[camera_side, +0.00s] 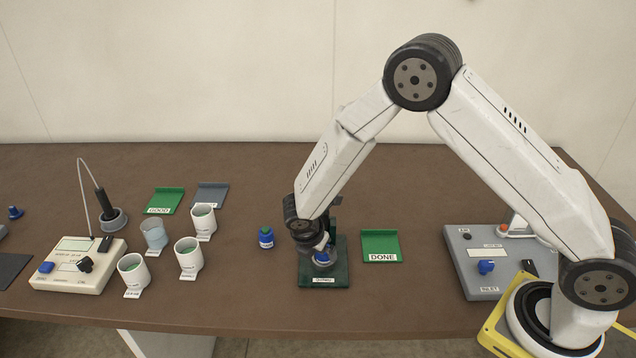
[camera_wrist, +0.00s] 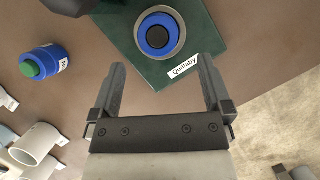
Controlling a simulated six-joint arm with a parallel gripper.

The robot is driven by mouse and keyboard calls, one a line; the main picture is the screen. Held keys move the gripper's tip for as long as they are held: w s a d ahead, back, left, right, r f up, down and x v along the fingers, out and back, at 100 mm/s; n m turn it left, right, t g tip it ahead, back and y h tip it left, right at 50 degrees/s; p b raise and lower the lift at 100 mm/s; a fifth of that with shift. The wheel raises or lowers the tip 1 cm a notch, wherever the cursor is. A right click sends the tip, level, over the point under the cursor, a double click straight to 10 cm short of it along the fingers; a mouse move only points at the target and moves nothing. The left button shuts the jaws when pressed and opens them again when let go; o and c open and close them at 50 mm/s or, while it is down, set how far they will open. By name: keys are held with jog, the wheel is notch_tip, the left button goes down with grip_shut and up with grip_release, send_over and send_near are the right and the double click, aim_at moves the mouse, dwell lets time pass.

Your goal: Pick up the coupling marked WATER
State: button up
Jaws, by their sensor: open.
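A small blue coupling with a green top (camera_side: 266,238) stands on the brown table, left of the dark green plate (camera_side: 312,271). It also shows in the wrist view (camera_wrist: 43,62), left of my gripper, with a white label too small to read. A second blue piece with a dark centre (camera_wrist: 157,34) sits in a round grey holder on the plate, whose tag reads Quillaby. No WATER marking is legible on either. My gripper (camera_wrist: 161,68) is open and empty, pointing down over the plate; in the side view my gripper (camera_side: 322,256) partly hides the seated blue piece.
A green tray marked DONE (camera_side: 381,246) lies right of the plate, with a grey control box (camera_side: 486,276) beyond. White cups (camera_side: 189,258) and a beige meter box (camera_side: 78,268) stand at left. Another green tray (camera_side: 164,201) and a grey one (camera_side: 210,195) lie behind.

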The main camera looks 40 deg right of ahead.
jog(key=shift+w+d+f, duration=0.15)
jog(key=shift+d+f, duration=0.25)
jog(key=shift+d, duration=0.25)
jog(key=shift+w+d+f, duration=0.15)
jog(key=shift+d+f, duration=0.2)
jog(key=shift+d, duration=0.25)
jog(key=shift+w+d+f, duration=0.1)
jog(key=shift+d+f, duration=0.1)
jog(key=shift+f, duration=0.45)
grip_shut()
